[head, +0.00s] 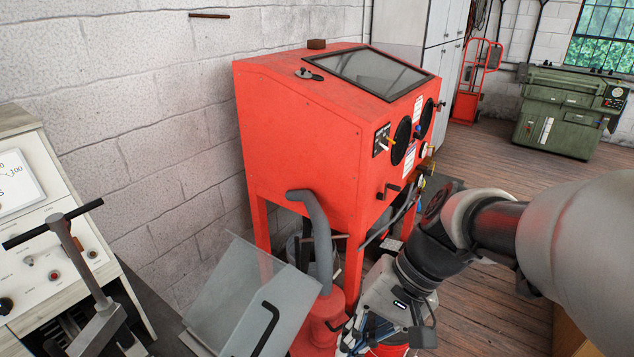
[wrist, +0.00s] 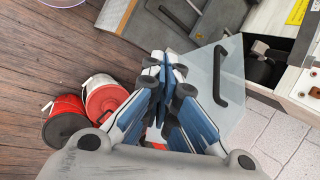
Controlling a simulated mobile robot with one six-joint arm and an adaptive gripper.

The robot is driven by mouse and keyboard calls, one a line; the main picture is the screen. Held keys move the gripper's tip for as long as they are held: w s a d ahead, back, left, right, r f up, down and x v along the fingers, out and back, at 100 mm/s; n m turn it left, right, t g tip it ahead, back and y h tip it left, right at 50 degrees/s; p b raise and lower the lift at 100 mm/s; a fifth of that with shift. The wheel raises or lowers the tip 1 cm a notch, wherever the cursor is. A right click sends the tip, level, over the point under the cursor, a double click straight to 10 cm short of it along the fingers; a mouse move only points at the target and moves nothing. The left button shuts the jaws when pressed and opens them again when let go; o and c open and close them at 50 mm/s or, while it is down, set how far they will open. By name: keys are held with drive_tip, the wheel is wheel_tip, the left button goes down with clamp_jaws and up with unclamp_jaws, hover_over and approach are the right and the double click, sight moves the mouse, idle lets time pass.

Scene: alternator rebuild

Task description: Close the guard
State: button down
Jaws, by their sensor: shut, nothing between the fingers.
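The guard (head: 232,300) is a clear, see-through cover standing tilted at the bottom of the head view, with a black bar handle (head: 265,328) on its near face. In the wrist view the clear guard (wrist: 236,98) lies just right of my fingers, and its curved black handle (wrist: 220,76) faces up. My gripper (wrist: 163,66) is shut and empty. Its fingertips overlap the guard's left edge in the picture; I cannot tell whether they touch it. In the head view my gripper (head: 372,335) is low, to the right of the guard, partly hidden by the frame edge.
A red cabinet (head: 300,130) stands behind the guard, with a grey hose (head: 318,230) beside it. A T-handled device (head: 95,320) and a gauge panel (head: 20,185) are at left. Red buckets (wrist: 105,97) stand on the wooden floor. Open floor lies at right.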

drive_tip(key=w+f+m+t+y, duration=0.1)
drive_tip(key=w+f+m+y, duration=0.7)
drive_tip(key=w, duration=0.8)
drive_tip(key=w+d+f+m+t+y+b, duration=0.1)
drive_tip(key=w+d+f+m+t+y, duration=0.25)
drive_tip(key=f, duration=0.55)
drive_tip(key=w+d+f+m+t, duration=0.3)
drive_tip(key=w+d+f+t, duration=0.15)
drive_tip(key=f+t, duration=0.35)
drive_tip(key=w+a+r, duration=0.1)
drive_tip(key=a+r, duration=0.1)
drive_tip(key=a, duration=0.2)
drive_tip(key=w+a+r+g+b, duration=0.1)
drive_tip(key=a+r, duration=0.2)
drive_tip(key=a, duration=0.2)
drive_tip(key=shift+w+a, duration=0.3)
drive_tip(key=shift+w, duration=0.05)
drive_tip(key=shift+n, duration=0.25)
